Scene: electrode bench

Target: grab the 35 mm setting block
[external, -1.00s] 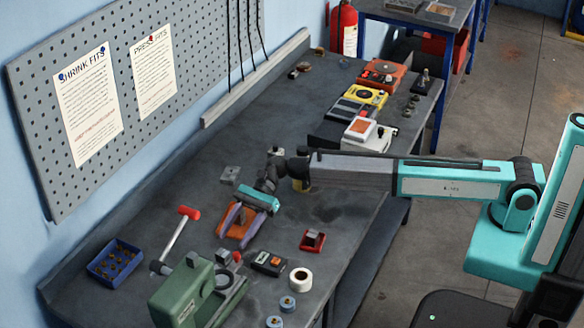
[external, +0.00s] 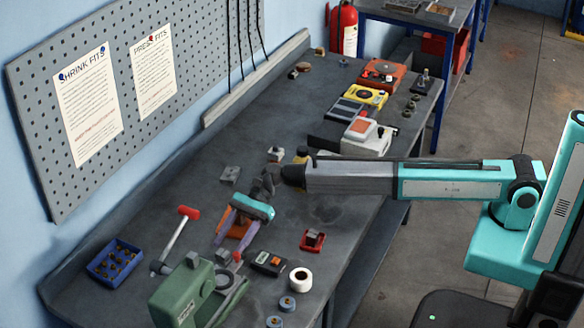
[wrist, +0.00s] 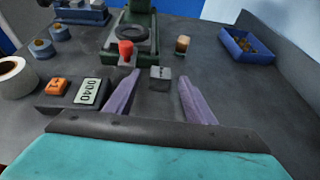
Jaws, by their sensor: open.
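My gripper (external: 230,245) is open and empty, with two purple fingers pointing down toward the green press. In the wrist view my gripper (wrist: 158,76) has its fingers apart, and a small grey block (wrist: 160,80) shows between and slightly beyond their tips. The block has a dark mark on its face that I cannot read, so I cannot confirm that it is the 35 mm one. A grey block (external: 223,257) also shows by the fingertips in the external view. Other grey blocks (external: 230,175) lie farther back.
A green press (external: 183,294) with a red knob (wrist: 125,48) stands just beyond. A gauge reading 0040 (wrist: 88,92) lies left of the fingers. A blue bin (wrist: 247,46), a white roll (external: 301,279) and a red tray (external: 312,240) are nearby.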

